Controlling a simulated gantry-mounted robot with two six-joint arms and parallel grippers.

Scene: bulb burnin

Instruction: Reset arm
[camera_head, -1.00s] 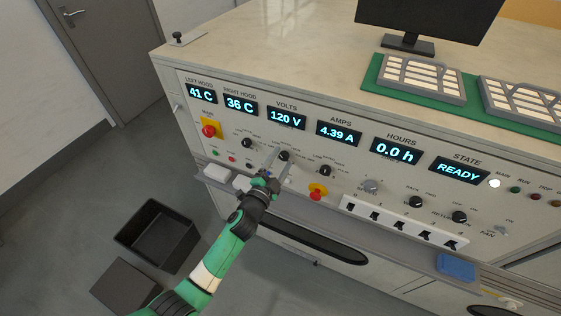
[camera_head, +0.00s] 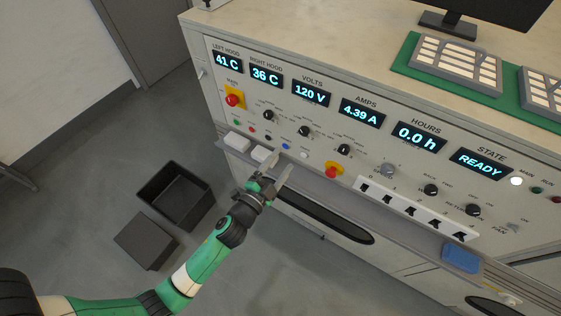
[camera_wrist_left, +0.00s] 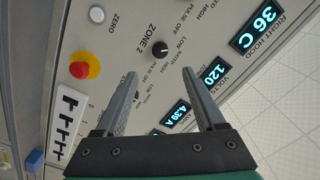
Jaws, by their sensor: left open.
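My left arm, green and white, reaches in from the lower left in the head view. Its gripper (camera_head: 277,172) is open and empty, in front of the panel's lower ledge and apart from the knobs. In the left wrist view the two fingers (camera_wrist_left: 163,105) are spread, with the panel face beyond them. The control panel (camera_head: 290,98) shows lit displays reading 41 C, 36 C, 120 V, 4.39 A, 0.0 h and READY. My right gripper is in neither view.
Black knobs (camera_head: 304,131), a red stop button (camera_head: 333,170) and a white switch strip (camera_head: 410,207) line the panel. A blue block (camera_head: 461,258) lies on the ledge. A black open bin (camera_head: 174,196) stands on the floor. Grey trays (camera_head: 455,62) sit on the bench top.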

